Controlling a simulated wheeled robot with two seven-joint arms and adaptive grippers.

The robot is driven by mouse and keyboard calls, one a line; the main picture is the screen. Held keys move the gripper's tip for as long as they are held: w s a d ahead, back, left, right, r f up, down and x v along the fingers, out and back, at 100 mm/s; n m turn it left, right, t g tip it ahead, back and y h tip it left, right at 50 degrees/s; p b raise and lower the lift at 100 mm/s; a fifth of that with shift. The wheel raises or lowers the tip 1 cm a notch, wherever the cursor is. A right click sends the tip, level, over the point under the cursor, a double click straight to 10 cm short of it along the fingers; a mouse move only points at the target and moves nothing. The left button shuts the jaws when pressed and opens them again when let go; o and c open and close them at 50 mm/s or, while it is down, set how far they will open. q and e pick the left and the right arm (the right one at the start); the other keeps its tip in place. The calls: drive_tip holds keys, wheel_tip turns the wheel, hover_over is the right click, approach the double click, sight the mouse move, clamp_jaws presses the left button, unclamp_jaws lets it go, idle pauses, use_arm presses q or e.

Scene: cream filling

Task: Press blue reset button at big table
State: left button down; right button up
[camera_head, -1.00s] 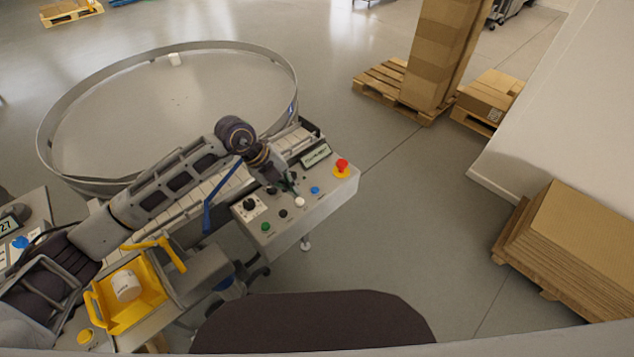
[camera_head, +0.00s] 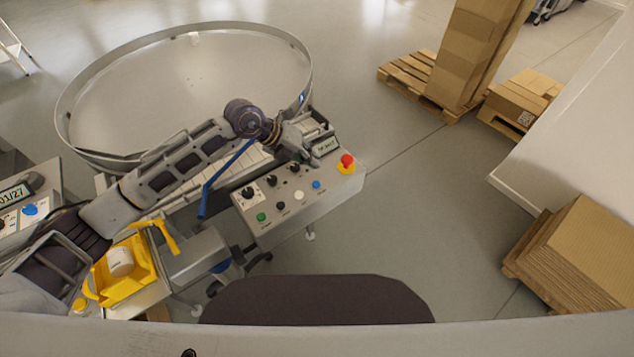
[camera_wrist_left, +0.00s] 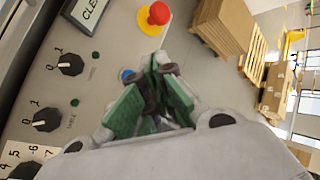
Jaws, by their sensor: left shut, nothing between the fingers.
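The blue button (camera_head: 316,185) is on the grey control panel (camera_head: 325,198) beside the big round table (camera_head: 308,70). It sits between a white button and the red emergency stop (camera_head: 346,162). My left gripper (camera_head: 310,160) is shut and empty, over the far edge of the panel near its small display, apart from the blue button in the head view. In the left wrist view, the green-padded fingertips (camera_wrist_left: 152,68) overlap the blue button (camera_wrist_left: 126,75), which is partly hidden behind them. I cannot tell the gap in height. My right gripper is not in view.
Black knobs (camera_head: 249,193), a green button (camera_head: 262,217) and a white button (camera_head: 299,195) share the panel. A yellow tray with a white cup (camera_head: 120,262) is at lower left. Another panel with a blue button (camera_head: 30,209) is at far left. Floor right of the panel is free.

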use_arm(q)
drive_tip(key=shift+w+d+r+m+t+h, duration=0.1)
drive_tip(key=shift+w+d+r+m+h, duration=0.1)
drive_tip(key=shift+m, duration=0.55)
drive_tip(key=shift+w+d+r+m+t+h, duration=0.15)
drive_tip(key=shift+r+m, duration=0.1)
drive_tip(key=shift+m, duration=0.45)
drive_tip(key=shift+w+d+r+m+t+h, duration=0.1)
drive_tip(key=shift+w+r+m, duration=0.1)
drive_tip(key=shift+m, duration=0.55)
drive_tip(key=shift+f, duration=0.1)
